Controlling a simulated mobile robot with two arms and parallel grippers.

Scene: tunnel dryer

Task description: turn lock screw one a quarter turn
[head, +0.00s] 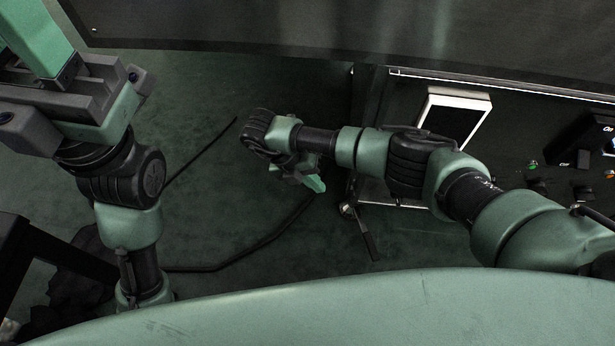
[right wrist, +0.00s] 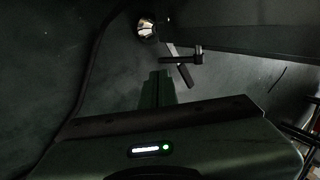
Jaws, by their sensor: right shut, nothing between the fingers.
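My right gripper (head: 314,183) points down over the floor beside the lower left corner of the machine, shut and empty. In the right wrist view its fingers (right wrist: 158,80) are together. Ahead of them is a dark handle with a crossbar (right wrist: 183,62), apart from the fingertips; in the head view a dark bar (head: 368,240) hangs at that corner. A shiny round metal part (right wrist: 147,27) is close to it. I cannot tell which part is lock screw one.
A dark machine panel holds a white-framed screen (head: 452,118) and a control box (head: 590,140) with small knobs and buttons at the right. A wide dark panel (head: 330,35) spans the top. A black cable (head: 270,238) lies on the green floor, which is otherwise mostly clear.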

